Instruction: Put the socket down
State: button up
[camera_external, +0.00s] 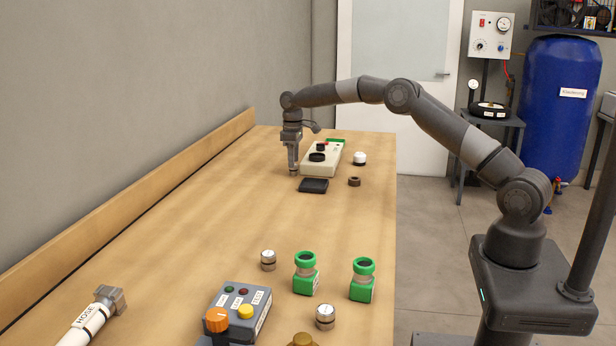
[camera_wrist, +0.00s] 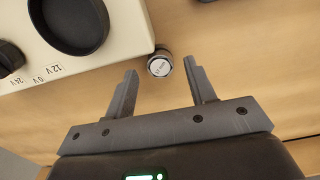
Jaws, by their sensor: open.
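A small silver cylinder with a printed top, which looks like the socket (camera_wrist: 160,64), stands upright on the wooden bench in the wrist view. It sits just beside the corner of the cream box. My gripper (camera_wrist: 160,74) is open, with one finger on each side of the socket and a visible gap to both. In the external view my gripper (camera_external: 293,168) points straight down, low over the far part of the bench, left of the cream box. The socket is hard to make out there beneath the fingers.
The cream box (camera_external: 326,163) with dark round parts stands close to my gripper. A black tray-like item (camera_external: 313,186), a dark ring (camera_external: 354,181) and a white-topped knob (camera_external: 360,158) are nearby. A wooden rail (camera_external: 150,188) runs along the left. The middle bench is clear.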

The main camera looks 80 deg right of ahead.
notch_tip(320, 180, up, 9)
jog(key=s+a+r+t, duration=0.1)
jog(key=s+a+r, duration=0.3)
jog(key=a+r, duration=0.75)
jog(key=s+a+r+t+h, duration=0.1)
jog(key=s+a+r, duration=0.6)
jog(key=s+a, duration=0.35)
jog(key=s+a+f+t, duration=0.1)
jog(key=s+a, duration=0.4)
jog(key=s, duration=0.7)
jog(key=s+a+f+t, duration=0.2)
jog(key=s+a, duration=0.4)
jog(key=s, duration=0.6)
jog(key=shift+s+a+f, duration=0.15)
jog(key=shift+s+f, duration=0.1)
jog(key=shift+f, duration=0.2)
jog(key=shift+o, duration=0.4)
jog(key=s+a+f+y, duration=0.1)
jog(key=s+f, duration=0.3)
jog(key=s, duration=0.2)
jog(key=shift+a+f+t, duration=0.15)
jog(key=shift+f+t, duration=0.15)
jog(key=shift+f, duration=0.05)
